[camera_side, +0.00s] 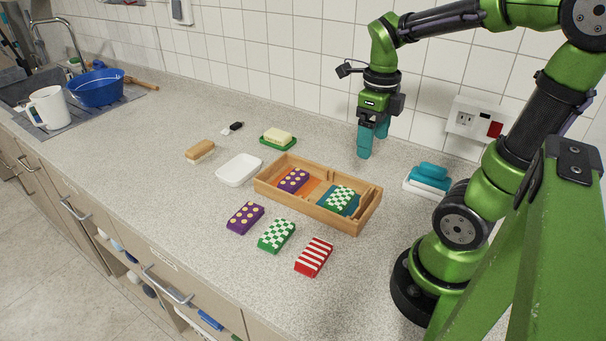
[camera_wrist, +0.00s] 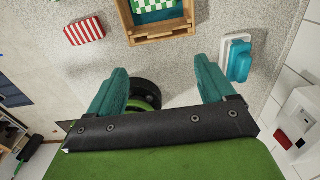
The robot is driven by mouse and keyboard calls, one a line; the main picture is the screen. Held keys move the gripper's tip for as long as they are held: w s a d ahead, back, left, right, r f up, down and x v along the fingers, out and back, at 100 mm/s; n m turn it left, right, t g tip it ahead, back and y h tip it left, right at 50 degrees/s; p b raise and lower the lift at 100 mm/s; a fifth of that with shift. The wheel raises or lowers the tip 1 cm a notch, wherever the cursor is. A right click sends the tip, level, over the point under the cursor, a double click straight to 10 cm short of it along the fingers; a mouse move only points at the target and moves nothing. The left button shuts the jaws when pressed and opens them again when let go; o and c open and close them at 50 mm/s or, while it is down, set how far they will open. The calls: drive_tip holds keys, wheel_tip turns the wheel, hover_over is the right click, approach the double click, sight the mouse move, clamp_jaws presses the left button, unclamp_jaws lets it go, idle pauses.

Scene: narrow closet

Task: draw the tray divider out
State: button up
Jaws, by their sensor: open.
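A wooden tray (camera_side: 288,205) lies on the counter; its near end shows at the top of the wrist view (camera_wrist: 126,14). Inside, a purple block with yellow dots (camera_side: 293,180) is over an orange floor, and a green-and-white checked block (camera_side: 341,197) is over a blue floor. A thin upright wooden strip (camera_side: 364,199) stands near the tray's right end; I cannot tell for sure that it is the divider. My gripper (camera_side: 371,143) is open and empty, above the counter behind the tray's right end. It also shows in the wrist view (camera_wrist: 164,82), apart from the tray.
In front of the tray lie purple dotted (camera_side: 245,217), green checked (camera_side: 276,235) and red striped (camera_side: 314,256) blocks. A white dish (camera_side: 239,170) is left, a yellow-topped green dish (camera_side: 278,138) behind, and a blue-topped item (camera_side: 429,178) right. The tiled wall is close behind.

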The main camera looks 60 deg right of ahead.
sight(365, 193)
wheel_tip(365, 193, down, 14)
drive_tip(key=shift+f, duration=0.1)
idle(0.5)
drive_tip(key=c, duration=1)
drive_tip(key=shift+r, duration=3.05)
drive_tip(key=shift+c, duration=0.2)
drive_tip(key=shift+r, duration=2)
